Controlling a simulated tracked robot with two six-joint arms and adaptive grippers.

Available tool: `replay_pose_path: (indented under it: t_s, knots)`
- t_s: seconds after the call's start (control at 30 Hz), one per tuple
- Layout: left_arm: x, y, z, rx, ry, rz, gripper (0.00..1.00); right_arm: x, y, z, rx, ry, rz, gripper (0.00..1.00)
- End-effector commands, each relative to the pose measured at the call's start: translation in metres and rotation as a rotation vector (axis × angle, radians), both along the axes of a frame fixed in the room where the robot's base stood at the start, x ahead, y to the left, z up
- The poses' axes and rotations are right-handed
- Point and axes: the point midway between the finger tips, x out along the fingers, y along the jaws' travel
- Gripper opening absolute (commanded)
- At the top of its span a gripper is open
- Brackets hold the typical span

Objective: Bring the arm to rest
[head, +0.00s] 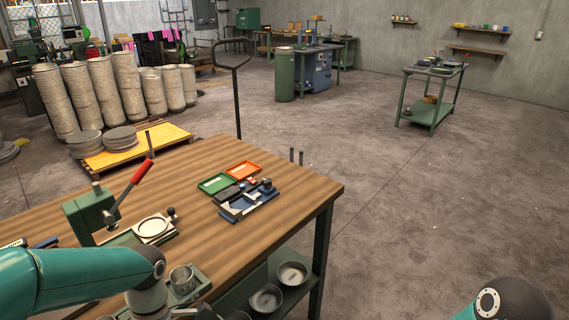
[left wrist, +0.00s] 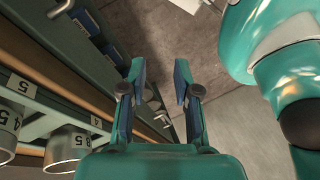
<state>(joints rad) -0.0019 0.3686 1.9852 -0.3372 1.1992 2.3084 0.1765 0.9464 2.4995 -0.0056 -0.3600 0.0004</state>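My left gripper (left wrist: 160,82) shows in the left wrist view with its two fingers apart and nothing between them. Beyond the fingertips is bare grey floor. The edge of a bench with numbered cups lies to its left. In the head view my left arm (head: 75,278) crosses the lower left in front of the wooden workbench (head: 290,190), and its gripper is not visible there. Part of my right arm (head: 505,300) shows at the lower right corner over the floor. Its gripper is out of view.
The bench carries a green press (head: 90,212) with a red handle, a green tray (head: 215,184), an orange tray (head: 243,170) and a metal cup (head: 182,278). Bowls (head: 292,273) sit on the lower shelf. A numbered cup (left wrist: 66,150) is near my left wrist.

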Motion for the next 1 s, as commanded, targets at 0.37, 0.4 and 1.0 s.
replay_pose_path:
  t_s: [0.37,0.4,1.0]
  knots:
    - [-0.095,-0.084,-0.184,-0.549,0.023,-0.531,0.31,0.0,0.0,0.0,0.0,-0.001,0.0,0.31]
    - [-0.102,-0.092,-0.196,-0.6,-0.02,-0.609,0.31,0.0,0.0,0.0,0.0,-0.001,0.0,0.31]
    - [-0.051,-0.11,-0.241,-0.513,-0.623,-1.768,0.31,0.0,0.0,0.0,0.0,-0.001,0.0,0.31]
